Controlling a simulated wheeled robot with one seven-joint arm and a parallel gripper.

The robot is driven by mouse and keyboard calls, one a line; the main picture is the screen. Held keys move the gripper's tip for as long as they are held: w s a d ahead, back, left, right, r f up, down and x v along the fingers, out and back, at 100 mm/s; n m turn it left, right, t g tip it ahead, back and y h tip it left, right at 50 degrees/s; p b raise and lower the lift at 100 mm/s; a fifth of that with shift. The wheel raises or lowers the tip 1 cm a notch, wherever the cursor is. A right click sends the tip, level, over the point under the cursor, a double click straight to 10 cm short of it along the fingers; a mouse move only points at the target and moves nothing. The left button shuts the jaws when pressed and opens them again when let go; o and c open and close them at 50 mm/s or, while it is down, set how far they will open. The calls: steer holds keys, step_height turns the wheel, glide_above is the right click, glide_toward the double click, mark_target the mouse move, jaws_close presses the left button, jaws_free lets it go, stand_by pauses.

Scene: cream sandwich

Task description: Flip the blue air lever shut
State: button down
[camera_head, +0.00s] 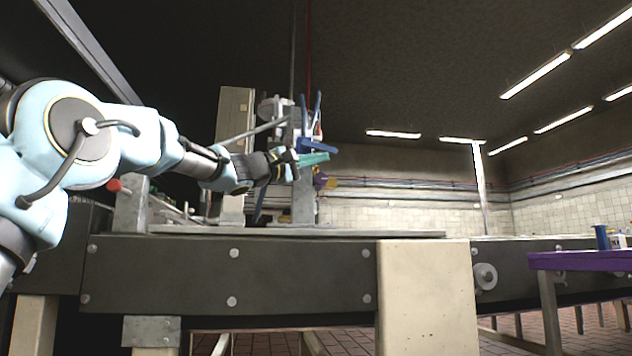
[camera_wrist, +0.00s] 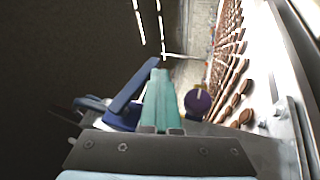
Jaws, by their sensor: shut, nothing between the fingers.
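The blue air lever (camera_head: 317,146) is on the upright machine above the conveyor, just above my gripper in the head view. A slim blue bar rises from it. In the wrist view a blue lever (camera_wrist: 128,92) slants up to the right, its upper end close to the left side of my fingers. My gripper (camera_head: 324,156) has teal fingers pressed together, with nothing between them; they also show in the wrist view (camera_wrist: 158,76). I cannot tell whether the fingers touch the lever. The lever's base is partly hidden behind my gripper in the wrist view.
A purple round part (camera_wrist: 198,102) with a yellow piece sits right of my fingers. Rows of brown biscuits (camera_wrist: 228,62) lie on the conveyor at the right of the wrist view. A grey post (camera_head: 303,200) stands behind my gripper. A purple table (camera_head: 585,260) is far right.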

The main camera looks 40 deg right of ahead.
steer(key=b, duration=0.3)
steer(key=shift+s+d+r+h, duration=0.2)
steer(key=shift+d+r+h, duration=0.1)
steer(key=shift+h, duration=0.1)
steer(key=shift+r, duration=0.1)
step_height(320, 180, down, 5)
steer(key=b, duration=0.4)
steer(key=shift+w+r, duration=0.1)
steer(key=b, duration=0.2)
glide_toward(322, 173)
steer(key=s+a, duration=0.2)
steer(key=s, duration=0.1)
steer(key=shift+w+f, duration=0.15)
steer(key=shift+f, duration=0.15)
